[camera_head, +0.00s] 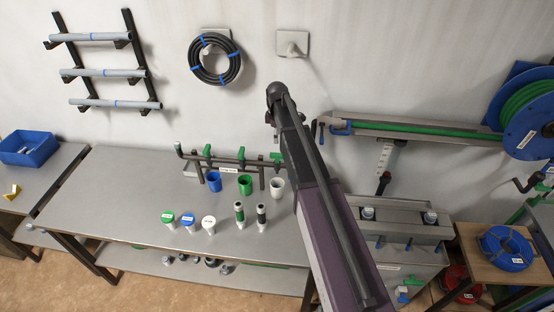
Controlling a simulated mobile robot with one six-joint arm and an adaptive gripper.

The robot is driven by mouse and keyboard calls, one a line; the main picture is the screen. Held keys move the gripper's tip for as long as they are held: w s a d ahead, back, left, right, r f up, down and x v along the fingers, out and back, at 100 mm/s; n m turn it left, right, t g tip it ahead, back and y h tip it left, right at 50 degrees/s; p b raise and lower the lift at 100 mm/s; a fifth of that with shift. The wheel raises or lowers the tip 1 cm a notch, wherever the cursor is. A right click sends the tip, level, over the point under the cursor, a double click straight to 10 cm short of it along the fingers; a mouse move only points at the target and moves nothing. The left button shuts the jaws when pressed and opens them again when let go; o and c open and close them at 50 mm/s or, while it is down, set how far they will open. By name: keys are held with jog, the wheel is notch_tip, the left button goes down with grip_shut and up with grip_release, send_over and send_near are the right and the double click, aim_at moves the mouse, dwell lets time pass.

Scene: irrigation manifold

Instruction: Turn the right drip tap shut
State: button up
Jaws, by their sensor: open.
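A pipe manifold (228,160) stands along the back of the metal bench. Its left drip tap (207,152) and middle drip tap (241,153) have green handles. The right drip tap (275,157) is green too and sits at the right end, close to my arm's left edge. It is small here, and I cannot tell how its handle is turned. My arm reaches up from the lower right. My gripper (275,132) hangs below the arm's far end, above the right tap and apparently apart from it. It is open, mostly hidden by the arm, and nothing shows in it.
A blue cup (214,182), a green cup (245,185) and a white cup (277,185) stand below the taps. The bench's left part (120,190) is clear. A grey cabinet (400,250) stands right of my arm.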

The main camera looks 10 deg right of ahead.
aim_at(277, 155)
jog(key=shift+f+b, duration=5.15)
jog(key=shift+f, duration=0.3)
grip_shut()
